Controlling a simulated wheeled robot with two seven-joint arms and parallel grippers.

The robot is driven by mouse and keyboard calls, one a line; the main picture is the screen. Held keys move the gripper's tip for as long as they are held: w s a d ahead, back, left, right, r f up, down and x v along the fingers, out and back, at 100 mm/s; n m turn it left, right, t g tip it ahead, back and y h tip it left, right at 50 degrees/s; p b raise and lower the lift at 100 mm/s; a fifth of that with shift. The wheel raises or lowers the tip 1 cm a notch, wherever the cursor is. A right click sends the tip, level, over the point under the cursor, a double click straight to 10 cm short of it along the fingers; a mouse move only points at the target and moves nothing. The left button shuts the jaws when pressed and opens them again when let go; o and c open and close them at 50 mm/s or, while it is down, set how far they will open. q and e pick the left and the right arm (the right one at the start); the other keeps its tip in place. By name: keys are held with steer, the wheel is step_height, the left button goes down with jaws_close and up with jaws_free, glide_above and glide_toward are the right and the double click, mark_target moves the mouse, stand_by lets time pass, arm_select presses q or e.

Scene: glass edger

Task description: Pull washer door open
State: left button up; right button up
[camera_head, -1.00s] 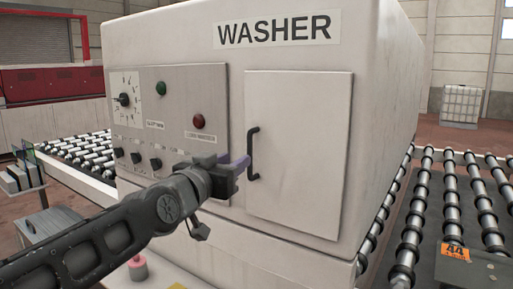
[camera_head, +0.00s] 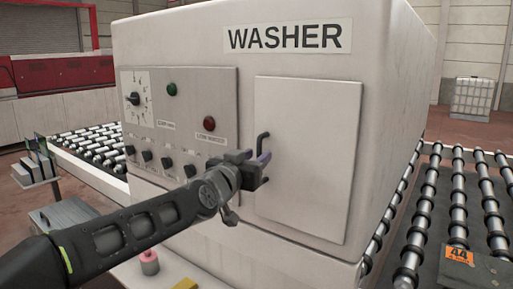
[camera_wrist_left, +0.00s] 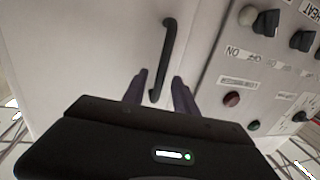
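The washer door (camera_head: 307,160) is a pale flat panel on the front of the white washer, and it looks shut. Its black bar handle (camera_head: 262,145) stands upright at the door's left edge. My left gripper (camera_head: 262,160) is at the handle's lower half, its purple fingers overlapping it in the head view. In the left wrist view the two fingers (camera_wrist_left: 158,92) are apart, with the lower end of the handle (camera_wrist_left: 168,50) between their tips. A gap shows on the finger sides, so the fingers are not closed on it. My right gripper is in no view.
A control panel (camera_head: 190,120) with knobs and green and red buttons is left of the door. Roller conveyors (camera_head: 455,200) run along the right side, and more rollers (camera_head: 90,150) are at the left. A pink-topped knob (camera_head: 149,262) stands below my left arm.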

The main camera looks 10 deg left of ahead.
arm_select(q)
steer(key=shift+w+d, duration=0.1)
steer(key=shift+w, duration=0.3)
steer(key=shift+c, duration=0.3)
jaws_close()
stand_by(0.9)
